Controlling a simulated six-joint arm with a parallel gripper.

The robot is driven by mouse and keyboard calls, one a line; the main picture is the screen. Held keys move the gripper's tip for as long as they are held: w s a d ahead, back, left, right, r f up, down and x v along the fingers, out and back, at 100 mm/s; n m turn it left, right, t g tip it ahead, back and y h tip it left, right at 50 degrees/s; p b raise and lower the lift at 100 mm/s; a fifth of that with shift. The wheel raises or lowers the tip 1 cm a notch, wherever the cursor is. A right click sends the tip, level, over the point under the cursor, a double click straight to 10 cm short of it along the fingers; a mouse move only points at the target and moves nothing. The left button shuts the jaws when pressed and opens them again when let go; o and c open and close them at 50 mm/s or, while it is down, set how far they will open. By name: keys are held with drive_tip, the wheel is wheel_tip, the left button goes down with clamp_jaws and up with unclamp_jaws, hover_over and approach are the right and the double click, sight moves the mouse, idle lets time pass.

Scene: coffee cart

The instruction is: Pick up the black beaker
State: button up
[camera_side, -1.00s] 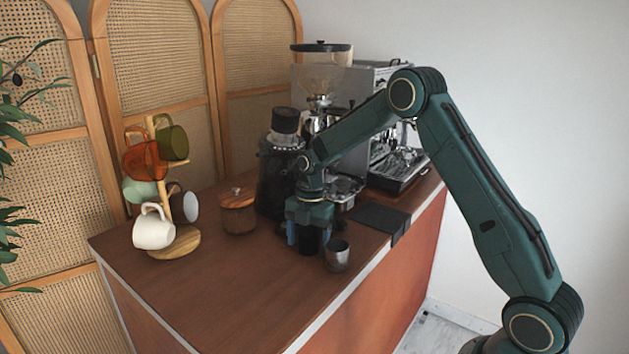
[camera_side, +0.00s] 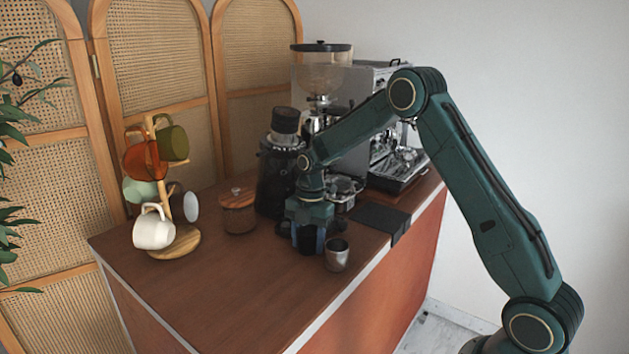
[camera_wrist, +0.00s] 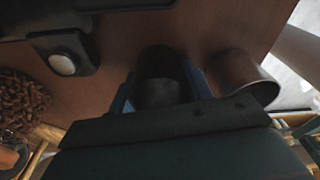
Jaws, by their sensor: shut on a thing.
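The black beaker (camera_side: 307,243) stands upright on the wooden counter, and it also shows in the wrist view (camera_wrist: 160,80). My gripper (camera_side: 308,238) points down over it, with a blue finger on either side. In the wrist view my gripper (camera_wrist: 162,95) is shut on the beaker, its fingers against the beaker's left and right sides. The upper part of the beaker is hidden by my gripper in the side view. I cannot see any gap between the beaker's base and the counter.
A metal cup (camera_side: 337,254) stands close to the right of the beaker. A black grinder (camera_side: 277,175) and a lidded jar (camera_side: 238,212) are behind and left. A mug tree (camera_side: 176,243) is at left. A black mat (camera_side: 380,219) lies right. The counter's front left is clear.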

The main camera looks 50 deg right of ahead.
wheel_tip(320, 180, up, 20)
idle(0.7)
idle(0.6)
drive_tip(key=w+d+f+m, duration=0.3)
drive_tip(key=d+f+m, duration=0.5)
drive_tip(key=d+f, duration=0.25)
drive_tip(key=shift+t, duration=0.4)
drive_tip(key=shift+s+f, duration=0.2)
drive_tip(key=shift+f, duration=3.3)
drive_tip(key=shift+f, duration=0.15)
